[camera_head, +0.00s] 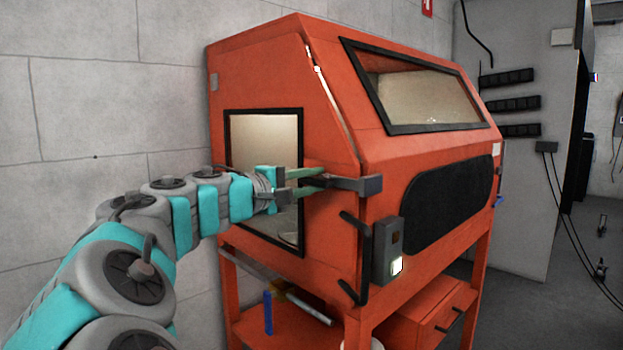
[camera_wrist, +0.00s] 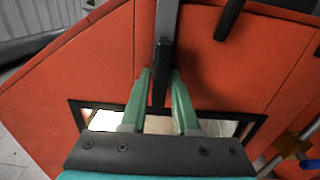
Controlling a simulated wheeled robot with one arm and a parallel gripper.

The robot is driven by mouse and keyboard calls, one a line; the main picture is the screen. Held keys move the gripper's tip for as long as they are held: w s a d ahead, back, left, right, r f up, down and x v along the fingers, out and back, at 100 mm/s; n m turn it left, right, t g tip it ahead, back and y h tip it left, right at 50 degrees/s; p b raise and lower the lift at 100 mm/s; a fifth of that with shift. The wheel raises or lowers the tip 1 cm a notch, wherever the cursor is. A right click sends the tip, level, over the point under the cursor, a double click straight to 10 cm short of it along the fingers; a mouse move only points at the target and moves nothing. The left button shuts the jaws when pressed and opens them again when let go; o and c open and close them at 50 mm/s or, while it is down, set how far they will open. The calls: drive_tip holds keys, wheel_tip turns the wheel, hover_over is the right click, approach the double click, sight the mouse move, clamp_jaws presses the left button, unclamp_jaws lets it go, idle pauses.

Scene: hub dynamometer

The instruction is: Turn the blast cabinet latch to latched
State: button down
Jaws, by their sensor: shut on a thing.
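The blast cabinet (camera_head: 320,110) is a large orange box on legs, with a side door that has a dark-framed window. Its latch (camera_head: 362,184) is a dark grey bar that lies roughly level across the cabinet's front side corner. My gripper (camera_head: 322,181) reaches in from the left, with its green fingers shut on the latch bar. In the wrist view the bar (camera_wrist: 164,35) runs between the two fingers of my gripper (camera_wrist: 162,76). The fingers hide part of the bar.
A grey control box (camera_head: 387,250) with a lit panel sits on the cabinet front, just below and right of the latch. Dark bracket-like handles (camera_head: 352,292) stick out nearby. A block wall (camera_head: 110,110) stands behind my arm. Open floor (camera_head: 545,310) lies at right.

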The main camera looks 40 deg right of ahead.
drive_tip(key=shift+f, duration=0.1)
drive_tip(key=c, duration=0.7)
unclamp_jaws()
drive_tip(key=shift+a, duration=0.1)
drive_tip(key=a, duration=0.5)
drive_tip(key=a+b, duration=0.1)
drive_tip(key=a, duration=0.1)
drive_tip(key=shift+s+a, duration=0.3)
drive_tip(key=shift+s, duration=0.05)
